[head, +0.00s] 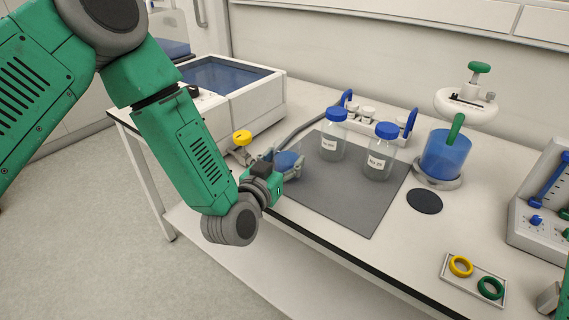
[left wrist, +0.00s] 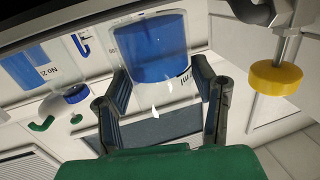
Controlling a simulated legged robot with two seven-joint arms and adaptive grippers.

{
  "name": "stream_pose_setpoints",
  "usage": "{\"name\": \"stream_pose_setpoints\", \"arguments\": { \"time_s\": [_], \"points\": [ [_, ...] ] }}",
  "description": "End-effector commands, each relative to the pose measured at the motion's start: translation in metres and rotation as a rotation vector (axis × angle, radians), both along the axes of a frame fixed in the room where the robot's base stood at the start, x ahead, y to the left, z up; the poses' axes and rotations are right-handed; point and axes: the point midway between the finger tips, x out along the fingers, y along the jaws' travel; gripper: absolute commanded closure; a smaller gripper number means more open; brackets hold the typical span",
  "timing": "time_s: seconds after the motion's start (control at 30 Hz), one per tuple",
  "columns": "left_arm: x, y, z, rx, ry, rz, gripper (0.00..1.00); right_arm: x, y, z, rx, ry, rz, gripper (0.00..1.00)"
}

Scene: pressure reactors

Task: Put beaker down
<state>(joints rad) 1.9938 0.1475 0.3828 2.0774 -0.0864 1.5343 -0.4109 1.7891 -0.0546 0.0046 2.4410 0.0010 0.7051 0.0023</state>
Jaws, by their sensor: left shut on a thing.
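The beaker (head: 288,160) is clear with blue liquid and sits in my left gripper (head: 285,172) at the left edge of the dark mat (head: 345,199). In the left wrist view the beaker (left wrist: 150,48) is between the two fingers of the left gripper (left wrist: 160,88), which are shut on it. Part of the beaker is hidden by the gripper in the head view. I cannot tell whether its base touches the table. A green and grey bit at the lower right edge may be my right arm; its jaws cannot be made out.
Two blue-capped bottles (head: 333,137) (head: 380,153) stand on the mat, right of the beaker. A yellow-knobbed valve (head: 242,138) is close behind the left gripper. A blue vessel (head: 446,155) stands further right. A ring tray (head: 473,281) lies at the front right. The mat's front is clear.

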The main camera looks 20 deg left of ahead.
Motion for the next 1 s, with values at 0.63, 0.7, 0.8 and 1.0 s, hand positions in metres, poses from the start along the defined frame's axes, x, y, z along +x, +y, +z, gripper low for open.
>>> {"name": "stream_pose_setpoints", "arguments": {
  "time_s": [0.63, 0.7, 0.8, 1.0],
  "points": [
    [0.000, 0.000, -0.008, 0.000, -0.001, 0.000, 0.26, 0.000, 0.000, -0.002, 0.000, -0.001, 0.000, 1.00],
    [0.000, 0.000, -0.008, 0.000, -0.001, 0.000, 0.26, 0.000, 0.000, -0.002, 0.000, -0.001, 0.000, 1.00],
    [-0.002, 0.001, -0.006, 0.000, 0.000, 0.000, 0.26, 0.000, 0.000, -0.001, 0.000, 0.000, 0.000, 1.00],
    [-0.032, 0.005, -0.005, 0.000, 0.003, -0.001, 0.26, 0.000, 0.000, 0.003, 0.000, 0.000, 0.000, 1.00]
  ]
}}
